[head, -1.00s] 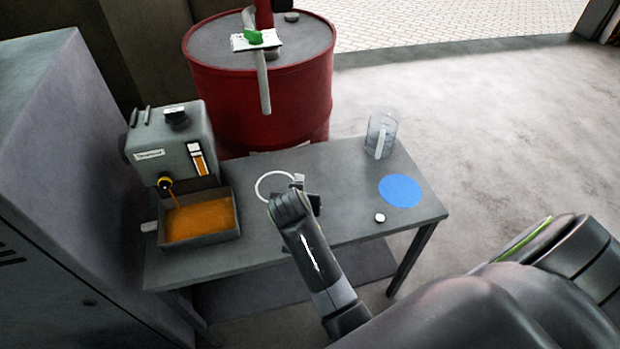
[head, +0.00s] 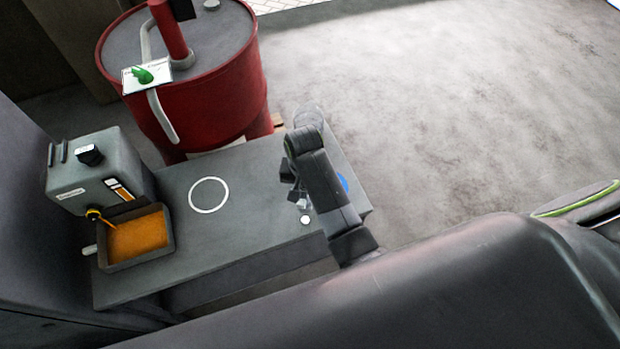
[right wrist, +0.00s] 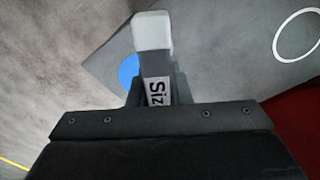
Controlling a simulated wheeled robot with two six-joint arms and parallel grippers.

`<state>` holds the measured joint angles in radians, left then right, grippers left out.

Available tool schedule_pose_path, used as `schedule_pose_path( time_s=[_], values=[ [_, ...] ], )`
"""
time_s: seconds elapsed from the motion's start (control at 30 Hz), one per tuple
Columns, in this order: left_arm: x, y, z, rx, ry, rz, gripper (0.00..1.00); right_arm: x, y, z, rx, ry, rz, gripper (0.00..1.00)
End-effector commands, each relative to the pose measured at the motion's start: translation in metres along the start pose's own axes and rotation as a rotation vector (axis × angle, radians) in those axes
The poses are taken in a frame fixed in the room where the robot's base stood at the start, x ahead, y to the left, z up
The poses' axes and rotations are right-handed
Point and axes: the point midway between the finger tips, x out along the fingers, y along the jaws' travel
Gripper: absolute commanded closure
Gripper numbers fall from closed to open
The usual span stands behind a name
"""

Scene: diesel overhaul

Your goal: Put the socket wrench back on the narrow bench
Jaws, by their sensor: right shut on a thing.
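My right gripper (head: 292,185) is over the right part of the grey bench (head: 250,225) in the head view. In the right wrist view the right gripper (right wrist: 155,92) is shut on a light grey item (right wrist: 152,35). The item has a pale block-shaped end and a grey part lettered "Siz". I cannot tell for sure that it is the socket wrench; most of it is hidden in the jaws. It appears held above the bench, near the blue disc (right wrist: 128,72). No other wrench is visible. My left gripper is not in view.
A white ring (head: 208,195) marks the bench's clear middle. A grey dispenser (head: 98,170) and an orange-filled tray (head: 137,238) stand at its left. A red drum (head: 215,95) is behind. A clear jug (head: 308,115) is partly hidden by my arm. A small white knob (head: 306,220) is near the front.

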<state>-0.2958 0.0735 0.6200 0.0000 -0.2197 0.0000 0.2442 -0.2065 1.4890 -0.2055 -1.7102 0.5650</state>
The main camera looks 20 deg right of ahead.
Motion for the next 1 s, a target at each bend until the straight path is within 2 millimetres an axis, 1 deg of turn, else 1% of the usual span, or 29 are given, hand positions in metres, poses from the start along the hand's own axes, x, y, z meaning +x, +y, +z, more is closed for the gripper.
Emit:
schedule_pose_path(
  time_s=[0.23,0.47,0.53,0.7,1.0],
  values=[
    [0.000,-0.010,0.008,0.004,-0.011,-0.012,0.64,0.029,0.001,0.001,0.000,-0.001,0.003,1.00],
    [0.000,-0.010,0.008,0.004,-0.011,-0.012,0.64,0.057,0.001,0.001,0.001,0.001,0.002,1.00],
    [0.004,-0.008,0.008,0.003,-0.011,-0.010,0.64,0.065,0.001,0.001,0.001,0.001,0.001,1.00],
    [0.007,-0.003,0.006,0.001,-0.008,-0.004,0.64,0.072,0.000,0.001,0.001,0.003,0.000,1.00],
    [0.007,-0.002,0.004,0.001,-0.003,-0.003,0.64,0.072,0.001,0.001,0.001,0.003,0.000,1.00]
  ],
)
